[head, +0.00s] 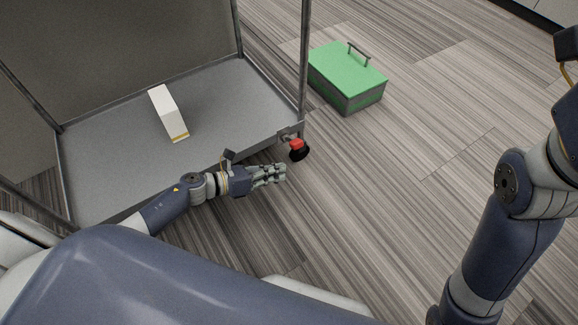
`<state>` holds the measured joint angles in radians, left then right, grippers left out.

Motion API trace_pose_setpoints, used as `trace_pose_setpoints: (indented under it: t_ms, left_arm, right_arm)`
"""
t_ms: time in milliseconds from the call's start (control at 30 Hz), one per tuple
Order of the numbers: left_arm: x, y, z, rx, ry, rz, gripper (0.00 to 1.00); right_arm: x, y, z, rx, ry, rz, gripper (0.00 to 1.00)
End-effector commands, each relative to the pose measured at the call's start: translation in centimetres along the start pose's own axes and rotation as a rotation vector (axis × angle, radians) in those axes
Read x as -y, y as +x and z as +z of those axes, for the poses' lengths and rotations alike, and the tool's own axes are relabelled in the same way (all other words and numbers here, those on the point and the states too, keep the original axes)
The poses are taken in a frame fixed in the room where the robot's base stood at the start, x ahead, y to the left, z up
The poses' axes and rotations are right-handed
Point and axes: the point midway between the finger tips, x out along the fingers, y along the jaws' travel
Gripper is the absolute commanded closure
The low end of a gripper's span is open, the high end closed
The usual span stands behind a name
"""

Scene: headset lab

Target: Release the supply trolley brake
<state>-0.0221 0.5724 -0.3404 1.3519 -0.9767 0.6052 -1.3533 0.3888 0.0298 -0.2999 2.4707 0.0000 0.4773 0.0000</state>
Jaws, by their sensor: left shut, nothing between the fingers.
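The grey supply trolley (215,105) stands at the left, with its lower shelf and corner posts in view. A red brake pedal (296,144) sits at its near right corner, above a black caster wheel (300,154). My left gripper (284,173) is shut and empty. It is just below and slightly left of the caster in the picture, and I see a gap between them. My right arm comes in at the right edge, and its gripper is outside the picture.
A white box (166,112) lies on the trolley shelf. A green-lidded case (346,76) with a dark handle stands on the floor right of the trolley. The wood-look floor (420,140) is clear between the case and my right arm.

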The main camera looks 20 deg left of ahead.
Motion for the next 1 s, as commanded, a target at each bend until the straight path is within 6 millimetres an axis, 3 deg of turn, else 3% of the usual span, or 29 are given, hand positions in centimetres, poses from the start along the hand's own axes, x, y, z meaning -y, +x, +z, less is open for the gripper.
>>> trace_pose_setpoints:
  t_ms: [100,300,1000]
  left_arm:
    - [0.1,-2.4,0.2,-0.002,-0.002,0.002,1.0]
    - [-0.1,-4.3,0.0,-0.001,0.0,0.0,1.0]
    - [0.5,-4.4,0.3,0.009,-0.015,-0.011,1.0]
  right_arm:
    - [-0.2,-0.2,0.7,0.028,0.004,0.01,0.35]
    - [-0.4,-0.8,1.1,0.05,0.007,0.019,0.35]
    - [-0.4,-0.9,1.1,0.055,0.007,0.021,0.35]
